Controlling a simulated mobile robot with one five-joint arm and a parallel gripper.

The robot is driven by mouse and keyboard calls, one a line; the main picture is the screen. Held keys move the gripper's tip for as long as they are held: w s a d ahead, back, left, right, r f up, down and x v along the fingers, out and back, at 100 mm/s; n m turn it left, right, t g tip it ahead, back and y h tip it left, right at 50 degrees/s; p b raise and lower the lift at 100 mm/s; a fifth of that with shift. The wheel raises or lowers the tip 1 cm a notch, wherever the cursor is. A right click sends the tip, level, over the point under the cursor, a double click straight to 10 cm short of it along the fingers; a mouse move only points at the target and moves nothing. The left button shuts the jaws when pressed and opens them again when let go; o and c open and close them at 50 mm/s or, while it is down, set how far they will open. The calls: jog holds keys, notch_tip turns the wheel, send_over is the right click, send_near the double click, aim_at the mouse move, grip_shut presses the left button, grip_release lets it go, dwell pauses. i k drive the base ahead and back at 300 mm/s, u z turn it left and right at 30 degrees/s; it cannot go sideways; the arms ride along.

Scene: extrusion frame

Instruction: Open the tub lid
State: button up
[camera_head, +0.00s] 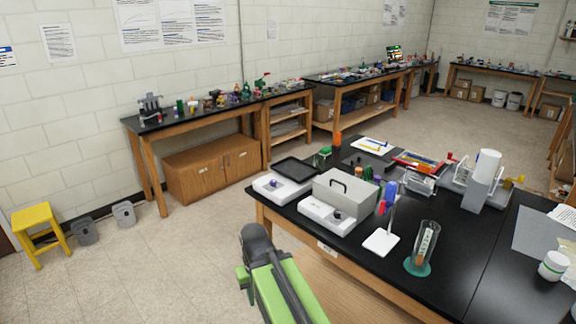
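A grey box-shaped lid (347,191) with a black handle on top sits closed on a white unit (327,215) at the near left of the black-topped bench. I take this to be the tub with its lid, though its inside is hidden. My green arm with a dark joint shows at the bottom middle, in front of the bench edge and apart from the lid. No gripper fingers show.
A white unit with a dark top (290,178) stands left of the lid. A white stand (382,240), a glass cylinder on a green base (425,250) and small bottles stand right of it. A yellow stool (38,232) is far left.

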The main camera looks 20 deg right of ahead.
aim_at(353, 188)
jog(key=u, duration=0.35)
jog(key=i, duration=1.55)
jog(key=z, duration=0.2)
